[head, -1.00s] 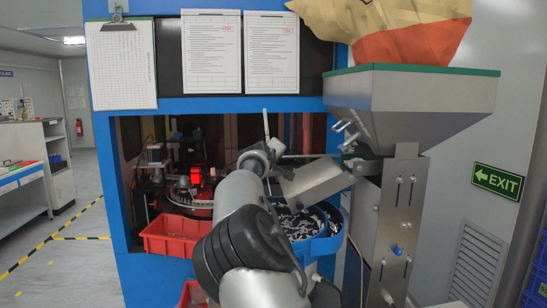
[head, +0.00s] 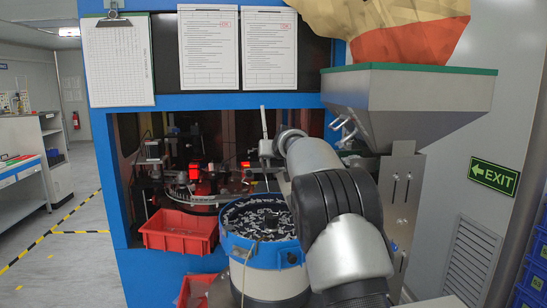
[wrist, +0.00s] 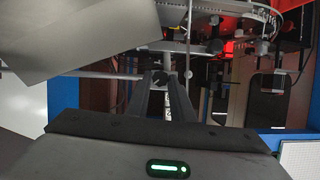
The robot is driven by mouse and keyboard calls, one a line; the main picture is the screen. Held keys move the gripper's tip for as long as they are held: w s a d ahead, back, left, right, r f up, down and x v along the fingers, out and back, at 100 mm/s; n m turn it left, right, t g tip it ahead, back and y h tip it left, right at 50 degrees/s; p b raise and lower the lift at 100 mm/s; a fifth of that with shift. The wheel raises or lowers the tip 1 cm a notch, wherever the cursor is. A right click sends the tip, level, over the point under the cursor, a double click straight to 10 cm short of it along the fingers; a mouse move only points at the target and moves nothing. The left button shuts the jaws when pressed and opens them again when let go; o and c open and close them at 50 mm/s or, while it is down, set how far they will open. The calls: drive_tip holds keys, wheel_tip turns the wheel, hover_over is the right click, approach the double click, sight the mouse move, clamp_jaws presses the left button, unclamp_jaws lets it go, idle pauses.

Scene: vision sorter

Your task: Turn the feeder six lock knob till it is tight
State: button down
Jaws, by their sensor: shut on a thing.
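In the wrist view my gripper (wrist: 168,84) is closed around a small dark knob (wrist: 160,79) on a thin horizontal rod. The knob sits between the fingertips. I cannot read any label on it or tell how tight it is. In the head view my arm reaches into the feeder area of the blue machine, and my own links hide the fingertips and the knob. The round blue vibratory bowl (head: 235,250), full of small metal parts, stands left of my arm.
A steel hopper (head: 400,110) stands above right of my arm, with a large bag (head: 410,35) on it. Red bins (head: 178,232) sit at the machine's front. A turntable with red lights (head: 205,185) is inside. A large grey metal plate (wrist: 80,35) fills the wrist view's upper left.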

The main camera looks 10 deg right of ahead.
drive_tip(key=shift+d+f+m+t+y+b, duration=0.2)
drive_tip(key=shift+m+y+b, duration=0.7)
drive_tip(key=shift+m+b, duration=0.4)
drive_tip(key=shift+d+f+m+t+y+b, duration=0.1)
drive_tip(key=shift+d+f+m+y+b, duration=0.05)
drive_tip(key=shift+m+y+b, duration=1.05)
drive_tip(key=shift+m, duration=0.3)
drive_tip(key=c, duration=1.8)
unclamp_jaws()
drive_tip(key=shift+c, duration=0.2)
drive_tip(key=shift+r, duration=0.1)
drive_tip(key=b+v, duration=0.3)
drive_tip(key=v, duration=0.5)
drive_tip(key=b+v, duration=0.3)
drive_tip(key=v, duration=0.6)
drive_tip(key=shift+s+a+b, duration=0.2)
drive_tip(key=shift+s+b, duration=0.1)
